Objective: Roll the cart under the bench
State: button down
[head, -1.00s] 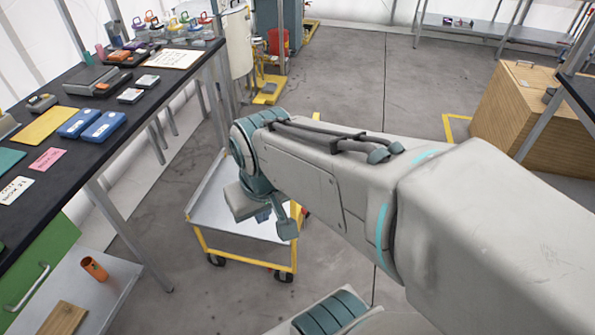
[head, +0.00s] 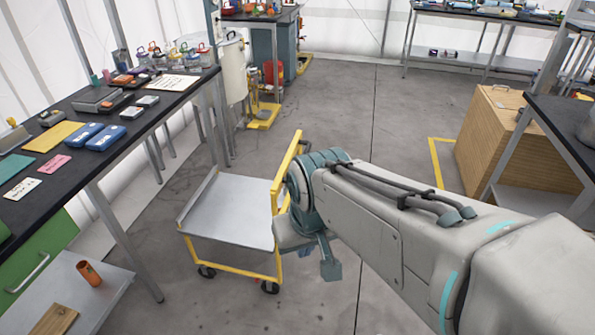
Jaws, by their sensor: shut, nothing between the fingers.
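The cart (head: 228,212) has a grey tray, a yellow frame and dark wheels. It stands upright on the floor, just right of the long black-topped bench (head: 62,165) and apart from its near leg. Its yellow handle (head: 286,172) rises on the right side. My gripper (head: 329,262) is just right of the cart's front right corner, with fingers pointing down. It looks shut and holds nothing. My wrist is close to the handle and hides part of it; I cannot tell whether they touch.
A lower shelf (head: 100,290) and green drawer (head: 45,255) fill the bench's near end. Further along, beyond the near leg, the space below is open. A white cylinder (head: 232,70) and yellow stand are behind. A wooden crate (head: 490,140) is at right. Mid-floor is clear.

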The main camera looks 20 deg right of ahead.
aim_at(239, 211)
jog(key=z, duration=0.7)
jog(key=i, duration=1.4)
jog(key=u, duration=0.6)
jog(key=k, duration=0.45)
jog(key=u, duration=0.8)
jog(key=i, duration=0.6)
jog(key=z, duration=1.2)
